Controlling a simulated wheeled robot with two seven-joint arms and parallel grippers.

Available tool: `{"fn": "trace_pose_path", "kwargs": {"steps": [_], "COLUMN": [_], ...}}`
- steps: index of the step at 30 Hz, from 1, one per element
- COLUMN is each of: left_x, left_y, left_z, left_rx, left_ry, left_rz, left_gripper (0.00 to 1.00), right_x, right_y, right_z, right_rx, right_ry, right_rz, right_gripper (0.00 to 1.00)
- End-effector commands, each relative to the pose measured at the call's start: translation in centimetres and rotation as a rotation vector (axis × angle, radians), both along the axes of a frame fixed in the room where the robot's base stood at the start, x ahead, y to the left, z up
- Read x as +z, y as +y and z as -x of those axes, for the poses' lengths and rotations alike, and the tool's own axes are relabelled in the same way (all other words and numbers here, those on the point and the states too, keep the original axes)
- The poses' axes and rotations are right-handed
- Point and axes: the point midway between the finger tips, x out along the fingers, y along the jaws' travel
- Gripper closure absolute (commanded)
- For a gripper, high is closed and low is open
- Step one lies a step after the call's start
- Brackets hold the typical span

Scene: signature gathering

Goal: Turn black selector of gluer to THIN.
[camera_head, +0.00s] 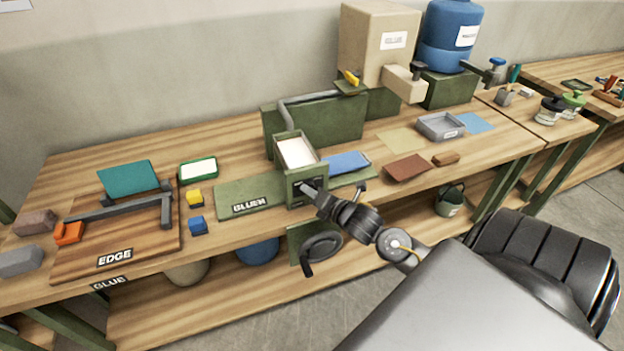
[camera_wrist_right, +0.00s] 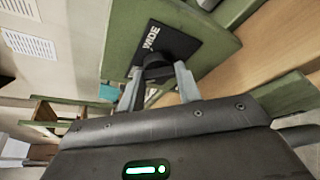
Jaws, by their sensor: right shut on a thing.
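The gluer (camera_head: 305,170) is a green machine with an open box of white content, standing on a green base marked GLUER. Its black selector (camera_wrist_right: 155,66) shows in the right wrist view as a dark knob on a black plate (camera_wrist_right: 170,45) lettered WIDE; no other word on the plate is readable. My right gripper (camera_head: 308,188) reaches the front of the gluer box. In the right wrist view its two fingers (camera_wrist_right: 160,85) are shut on the selector, one on each side. The fingers hide part of the knob in the head view. My left gripper is not in view.
A blue sheet (camera_head: 347,162) lies right of the gluer box. A black crank wheel (camera_head: 322,245) hangs below the bench front. A brown piece (camera_head: 407,168) lies farther right.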

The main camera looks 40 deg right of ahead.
Motion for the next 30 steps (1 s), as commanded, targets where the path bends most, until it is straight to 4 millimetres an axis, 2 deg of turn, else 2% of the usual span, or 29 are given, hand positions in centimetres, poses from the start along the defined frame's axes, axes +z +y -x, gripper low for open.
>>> {"fn": "trace_pose_path", "kwargs": {"steps": [9,23,24,28,30], "left_x": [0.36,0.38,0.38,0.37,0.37], "left_y": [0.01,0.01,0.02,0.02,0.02], "left_z": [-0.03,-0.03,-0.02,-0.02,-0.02], "left_rx": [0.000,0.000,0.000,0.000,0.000], "left_ry": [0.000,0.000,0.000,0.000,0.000], "left_rz": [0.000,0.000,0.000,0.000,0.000], "left_gripper": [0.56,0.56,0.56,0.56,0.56], "right_x": [0.38,0.42,0.42,0.36,0.29], "right_y": [-0.08,-0.08,-0.09,-0.06,-0.06], "right_z": [-0.16,-0.20,-0.20,-0.16,-0.11], "right_rx": [-0.003,-0.003,-0.003,-0.003,-0.003], "right_ry": [0.023,0.025,0.025,0.026,0.028], "right_rz": [0.087,0.099,0.099,0.098,0.098], "right_gripper": [0.89,0.89,0.65,0.48,0.45]}}
